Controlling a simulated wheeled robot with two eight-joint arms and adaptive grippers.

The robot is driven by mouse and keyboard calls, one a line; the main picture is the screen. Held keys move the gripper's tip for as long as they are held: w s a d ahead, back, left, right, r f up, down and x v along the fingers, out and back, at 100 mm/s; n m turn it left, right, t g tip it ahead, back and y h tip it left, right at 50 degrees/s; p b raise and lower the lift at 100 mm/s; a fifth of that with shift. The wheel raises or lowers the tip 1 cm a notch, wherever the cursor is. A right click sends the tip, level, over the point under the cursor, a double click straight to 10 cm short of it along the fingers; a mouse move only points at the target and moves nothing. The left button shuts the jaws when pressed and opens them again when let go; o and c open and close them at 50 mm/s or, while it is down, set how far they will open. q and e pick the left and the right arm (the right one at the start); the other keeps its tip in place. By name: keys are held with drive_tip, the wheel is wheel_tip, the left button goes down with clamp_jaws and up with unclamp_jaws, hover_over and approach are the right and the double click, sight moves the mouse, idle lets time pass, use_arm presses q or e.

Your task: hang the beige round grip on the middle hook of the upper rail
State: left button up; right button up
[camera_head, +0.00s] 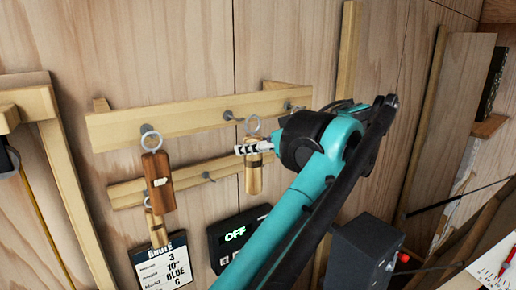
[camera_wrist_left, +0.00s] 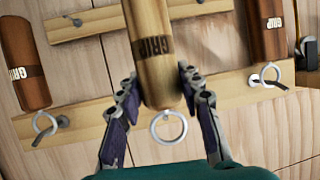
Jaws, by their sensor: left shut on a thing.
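The beige round grip (camera_head: 253,180) hangs upright below its metal ring in front of the upper rail (camera_head: 185,115). My left gripper (camera_head: 254,148) is shut on it near its ring end. In the left wrist view, which is upside down, the beige grip (camera_wrist_left: 152,45) stands between my fingers (camera_wrist_left: 160,95), its ring (camera_wrist_left: 168,127) before the rail (camera_wrist_left: 240,92). The middle hook (camera_head: 228,115) is just left of the ring in the head view; I cannot tell whether they touch. My right gripper is out of view.
A brown grip (camera_head: 158,182) hangs on the upper rail's left hook. Another brown grip (camera_wrist_left: 24,65) hangs on the other side, hidden in the head view by my arm. The lower rail (camera_head: 185,181) holds a further grip (camera_head: 157,228) and a bare hook (camera_head: 208,177). An OFF display (camera_head: 236,236) sits below.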

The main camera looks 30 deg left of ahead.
use_arm(q)
drive_tip(key=w+a+f, duration=0.1)
drive_tip(key=w+a, duration=0.2)
drive_tip(key=a, duration=0.3)
drive_tip(key=shift+f, duration=0.15)
idle(0.5)
drive_tip(key=shift+w+a, duration=0.1)
idle(0.4)
drive_tip(key=o, duration=1.3)
drive_tip(key=shift+o, duration=0.2)
